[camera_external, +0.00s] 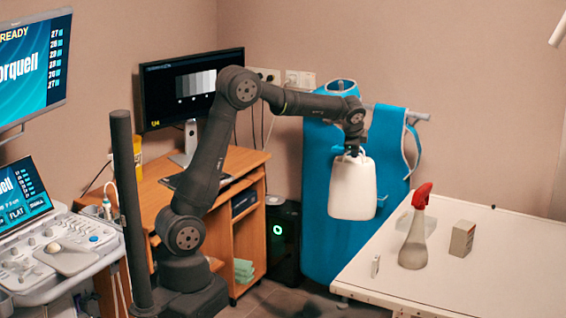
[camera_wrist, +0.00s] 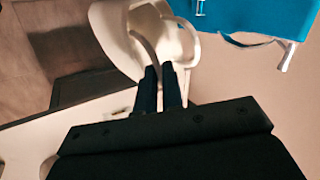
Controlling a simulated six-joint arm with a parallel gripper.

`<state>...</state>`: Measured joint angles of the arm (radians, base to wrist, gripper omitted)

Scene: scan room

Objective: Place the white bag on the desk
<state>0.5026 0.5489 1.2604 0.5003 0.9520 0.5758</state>
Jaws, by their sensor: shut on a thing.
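The white bag (camera_external: 352,188) hangs upright from my gripper (camera_external: 354,151) in the external view, in the air in front of the blue apron. My gripper is shut on the top of the bag. In the wrist view the two dark fingers (camera_wrist: 161,88) reach the white bag (camera_wrist: 112,35), which fills the top middle. The wooden desk (camera_external: 240,165) stands to the left of the bag, behind my arm. It bears a monitor (camera_external: 192,88) and a dark keyboard. My arm hides part of the desk top.
A white table (camera_external: 500,262) at the right bears a spray bottle (camera_external: 416,228) with a red head, a small box (camera_external: 462,238) and a small white item. Blue aprons (camera_external: 325,230) hang behind the bag. An ultrasound console (camera_external: 62,250) stands at the left.

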